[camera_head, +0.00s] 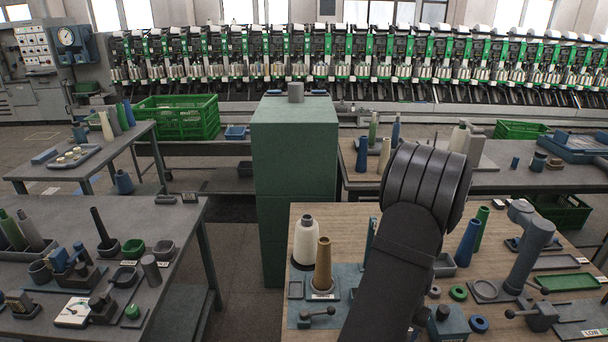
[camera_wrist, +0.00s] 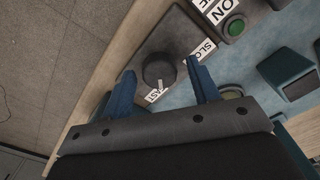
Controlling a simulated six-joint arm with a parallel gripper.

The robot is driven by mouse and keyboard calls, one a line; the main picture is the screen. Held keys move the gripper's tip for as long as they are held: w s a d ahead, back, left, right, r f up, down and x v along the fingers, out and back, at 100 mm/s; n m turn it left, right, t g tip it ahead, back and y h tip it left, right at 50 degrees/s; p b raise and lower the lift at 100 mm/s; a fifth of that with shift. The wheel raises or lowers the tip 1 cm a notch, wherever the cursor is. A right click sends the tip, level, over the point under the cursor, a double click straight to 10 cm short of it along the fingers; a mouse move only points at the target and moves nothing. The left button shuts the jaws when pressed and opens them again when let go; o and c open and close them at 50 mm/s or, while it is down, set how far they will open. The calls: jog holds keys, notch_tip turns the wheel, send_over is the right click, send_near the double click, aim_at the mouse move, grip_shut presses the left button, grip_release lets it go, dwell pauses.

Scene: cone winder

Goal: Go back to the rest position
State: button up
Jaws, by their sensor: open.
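My gripper (camera_wrist: 161,70) shows in the wrist view, its two blue fingers spread apart. A dark round knob (camera_wrist: 157,66) on a grey control plate lies between and beyond the fingertips, with a gap on each side. I cannot tell how far above the knob the fingertips are. The knob's pale pointer mark faces the FAST label (camera_wrist: 160,95). The SLOW label (camera_wrist: 202,50) is to its right. In the head view, my arm covers the front middle of the wooden bench and hides the gripper and the knob.
A green button (camera_wrist: 236,28) sits beside the knob's plate. On the wooden bench (camera_head: 550,260) stand a white cone (camera_head: 304,243), a tan cone (camera_head: 322,265), a blue cone (camera_head: 467,243) and a grey angled post (camera_head: 530,245). A green cabinet (camera_head: 294,150) stands behind to the left.

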jog(key=n, duration=0.4)
jog(key=shift+n, duration=1.7)
jog(key=m, duration=0.4)
jog(key=shift+m, duration=0.3)
jog(key=m, duration=0.5)
jog(key=shift+m, duration=0.3)
